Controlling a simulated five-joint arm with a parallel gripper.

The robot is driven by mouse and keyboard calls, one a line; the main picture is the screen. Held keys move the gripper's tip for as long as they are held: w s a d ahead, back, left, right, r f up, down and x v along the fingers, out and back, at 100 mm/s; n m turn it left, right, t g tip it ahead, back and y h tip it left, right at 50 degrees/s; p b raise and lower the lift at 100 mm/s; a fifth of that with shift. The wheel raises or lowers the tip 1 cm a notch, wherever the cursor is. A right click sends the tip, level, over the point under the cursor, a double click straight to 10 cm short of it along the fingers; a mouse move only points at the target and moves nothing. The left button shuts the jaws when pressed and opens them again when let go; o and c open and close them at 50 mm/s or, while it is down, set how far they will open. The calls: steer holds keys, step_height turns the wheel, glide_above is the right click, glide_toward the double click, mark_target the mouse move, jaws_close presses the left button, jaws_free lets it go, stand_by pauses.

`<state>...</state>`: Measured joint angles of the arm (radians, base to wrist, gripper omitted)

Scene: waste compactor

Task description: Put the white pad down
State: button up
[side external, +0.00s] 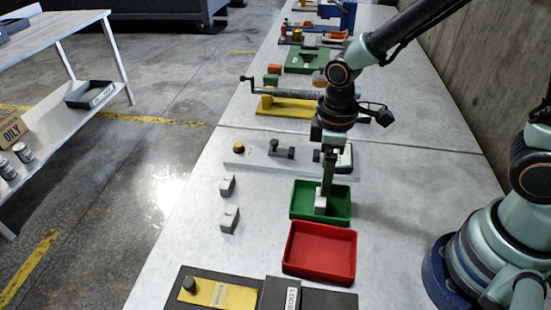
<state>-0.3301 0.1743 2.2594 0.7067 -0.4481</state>
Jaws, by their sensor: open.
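A small whitish block, which looks like the white pad (320,206), is at the lower end of my gripper, inside the green tray (345,210). My gripper (323,194) points down into this tray, its jaws open at the block. The fingers overlap the block in this view, so I cannot tell whether they touch it. The contact between the block and the tray floor is also too small to make out.
A red tray (320,250), which looks empty, sits just in front of the green one. A grey plate with knobs (263,154) lies behind, and a yellow-based fixture (285,106) farther back. A dark fixture with a yellow plate (225,294) is at the front. Bare bench lies to the left.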

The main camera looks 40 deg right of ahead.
steer(key=s+d+r+m+t, duration=0.2)
steer(key=d+r+m+t, duration=0.3)
steer(key=d+r+m, duration=0.4)
steer(key=shift+d+r+t, duration=0.3)
steer(key=shift+d+r, duration=0.45)
steer(key=shift+r, duration=3)
